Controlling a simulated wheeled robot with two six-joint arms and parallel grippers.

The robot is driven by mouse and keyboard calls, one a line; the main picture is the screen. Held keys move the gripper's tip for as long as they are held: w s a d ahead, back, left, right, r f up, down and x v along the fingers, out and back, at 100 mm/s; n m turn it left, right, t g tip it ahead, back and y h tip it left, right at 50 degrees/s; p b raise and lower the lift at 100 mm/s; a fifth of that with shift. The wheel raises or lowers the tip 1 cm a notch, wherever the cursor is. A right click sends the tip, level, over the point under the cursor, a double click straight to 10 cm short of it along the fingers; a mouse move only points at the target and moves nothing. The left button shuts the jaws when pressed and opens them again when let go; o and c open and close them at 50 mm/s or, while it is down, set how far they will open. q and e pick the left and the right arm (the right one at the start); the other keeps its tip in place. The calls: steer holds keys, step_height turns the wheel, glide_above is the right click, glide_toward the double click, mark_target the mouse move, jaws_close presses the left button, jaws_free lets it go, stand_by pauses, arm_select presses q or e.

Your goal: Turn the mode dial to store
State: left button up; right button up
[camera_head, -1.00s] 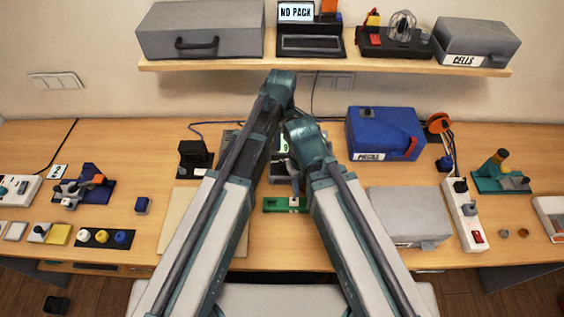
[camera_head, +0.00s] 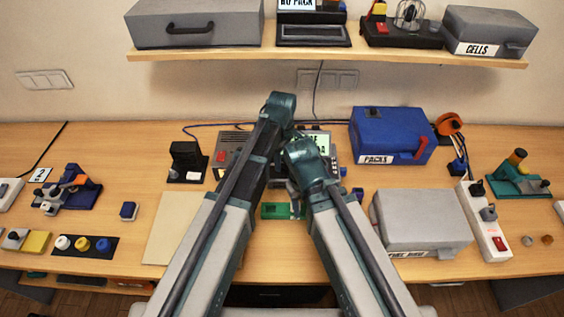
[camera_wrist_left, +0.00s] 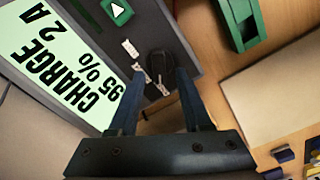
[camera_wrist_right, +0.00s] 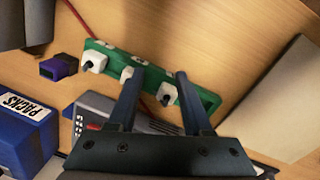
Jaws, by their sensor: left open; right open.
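The mode dial (camera_wrist_left: 160,64) is a dark knob on the grey charger, with small white labels beside it, in the left wrist view. The charger's lit screen (camera_wrist_left: 68,62) reads CHARGE 2 A and 95 %. The charger's left part (camera_head: 228,150) shows in the head view, mostly behind my arms. My left gripper (camera_wrist_left: 158,75) is open, its fingertips on either side of the dial; I cannot tell whether they touch it. My right gripper (camera_wrist_right: 160,75) is open and empty above a green strip (camera_wrist_right: 140,72) with white plugs.
A blue PACKS box (camera_head: 390,137) stands right of the charger and a grey case (camera_head: 420,222) in front of it. A white power strip (camera_head: 484,222) lies further right. A pale mat (camera_head: 172,230) lies left of my arms. A shelf (camera_head: 330,57) runs above the table.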

arm_select(q)
jaws_close()
